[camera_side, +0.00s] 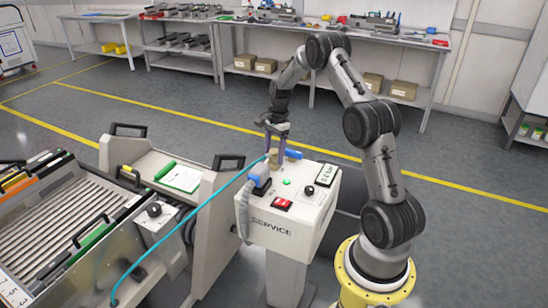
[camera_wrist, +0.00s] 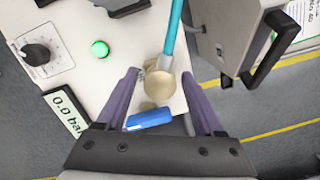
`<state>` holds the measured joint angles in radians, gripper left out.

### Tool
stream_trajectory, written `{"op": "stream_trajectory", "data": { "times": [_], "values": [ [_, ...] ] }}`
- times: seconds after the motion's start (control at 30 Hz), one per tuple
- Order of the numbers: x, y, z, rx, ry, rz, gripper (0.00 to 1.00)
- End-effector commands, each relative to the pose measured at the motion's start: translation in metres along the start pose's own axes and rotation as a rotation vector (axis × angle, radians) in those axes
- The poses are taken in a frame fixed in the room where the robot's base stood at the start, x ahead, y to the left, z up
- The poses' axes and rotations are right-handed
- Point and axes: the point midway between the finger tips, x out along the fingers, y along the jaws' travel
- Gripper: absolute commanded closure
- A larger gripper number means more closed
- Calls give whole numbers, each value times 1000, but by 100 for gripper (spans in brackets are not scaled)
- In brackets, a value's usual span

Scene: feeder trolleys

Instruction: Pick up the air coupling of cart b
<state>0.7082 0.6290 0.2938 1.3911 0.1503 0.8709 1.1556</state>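The brass air coupling (camera_wrist: 159,83) sits on the end of a teal hose (camera_wrist: 174,30), at the edge of the white service box in the wrist view. In the side view the coupling (camera_side: 272,156) is small and partly hidden by my fingers. My gripper (camera_side: 275,150) points down over it. In the wrist view the gripper's two purple fingers (camera_wrist: 160,76) stand apart, one on each side of the coupling, with gaps visible. A second brass piece (camera_wrist: 148,106) and a blue lever (camera_wrist: 150,119) lie between the fingers, nearer the palm.
The display reads 0.0 in the wrist view. Trolleys (camera_side: 127,152) stand to the left, and the hose crosses them. The floor behind is clear.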

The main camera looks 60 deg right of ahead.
Motion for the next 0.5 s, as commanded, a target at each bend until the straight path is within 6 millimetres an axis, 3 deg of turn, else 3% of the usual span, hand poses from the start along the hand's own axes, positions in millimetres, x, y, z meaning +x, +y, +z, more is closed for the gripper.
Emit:
{"op": "stream_trajectory", "data": {
  "times": [0.03,0.37,0.5],
  "values": [
    [0,0,0,0,0,0,42],
    [-1,0,0,0,0,0,100],
    [-1,0,0,0,0,-1,100]
  ]
}}
